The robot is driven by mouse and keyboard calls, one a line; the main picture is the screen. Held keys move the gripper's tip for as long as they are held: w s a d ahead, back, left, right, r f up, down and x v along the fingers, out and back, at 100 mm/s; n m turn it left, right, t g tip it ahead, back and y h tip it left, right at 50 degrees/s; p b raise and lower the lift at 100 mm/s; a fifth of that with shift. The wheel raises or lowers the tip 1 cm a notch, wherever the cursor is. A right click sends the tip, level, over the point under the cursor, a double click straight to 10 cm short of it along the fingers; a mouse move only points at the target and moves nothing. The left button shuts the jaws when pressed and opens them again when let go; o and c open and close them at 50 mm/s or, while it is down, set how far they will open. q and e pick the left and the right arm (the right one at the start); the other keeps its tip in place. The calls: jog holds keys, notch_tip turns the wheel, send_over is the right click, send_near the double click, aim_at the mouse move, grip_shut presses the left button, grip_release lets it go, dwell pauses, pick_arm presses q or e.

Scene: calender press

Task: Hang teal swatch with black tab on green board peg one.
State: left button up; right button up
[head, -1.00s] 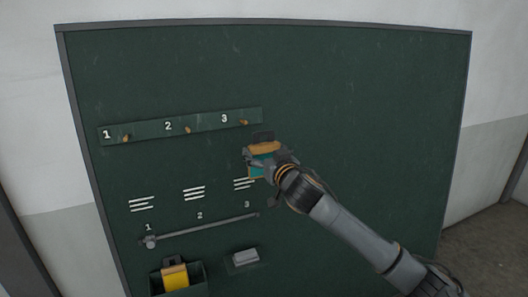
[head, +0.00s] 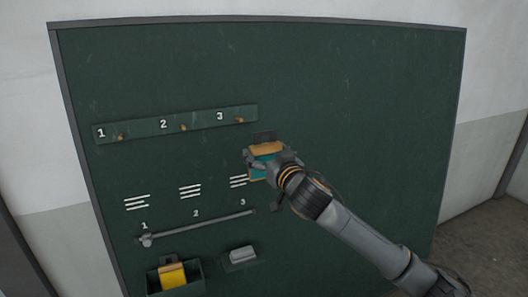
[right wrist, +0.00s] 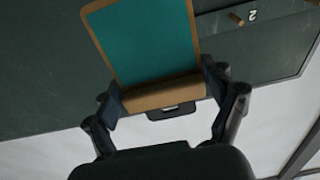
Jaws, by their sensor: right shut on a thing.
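The teal swatch (head: 262,172) has a tan border, a wooden bar and a black tab (head: 264,137) at its top in the head view. My right gripper (head: 266,158) is shut on the swatch's wooden bar and holds it in front of the board, below and right of peg 3. The right wrist view shows the teal face (right wrist: 150,40), with the bar between both fingers (right wrist: 163,92). Peg one (head: 120,137) is a bare wooden peg beside the white 1 at the left end of the green rail (head: 150,129). My left gripper is out of view.
Peg 2 (head: 184,128) and peg 3 (head: 239,120) are also bare. Below them are white marks and a grey rod (head: 200,228). A box (head: 190,286) with a yellow swatch (head: 173,275) and a small ledge with a grey block (head: 242,253) sit lower. The upper board (head: 270,60) is clear.

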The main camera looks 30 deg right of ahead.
aim_at(268, 154)
jog(key=shift+s, duration=0.25)
jog(key=s, duration=0.3)
jog(key=s+a+b, duration=0.1)
jog(key=s, duration=0.1)
jog(key=shift+s+a, duration=0.1)
jog(key=shift+s, duration=0.3)
dwell(1.4)
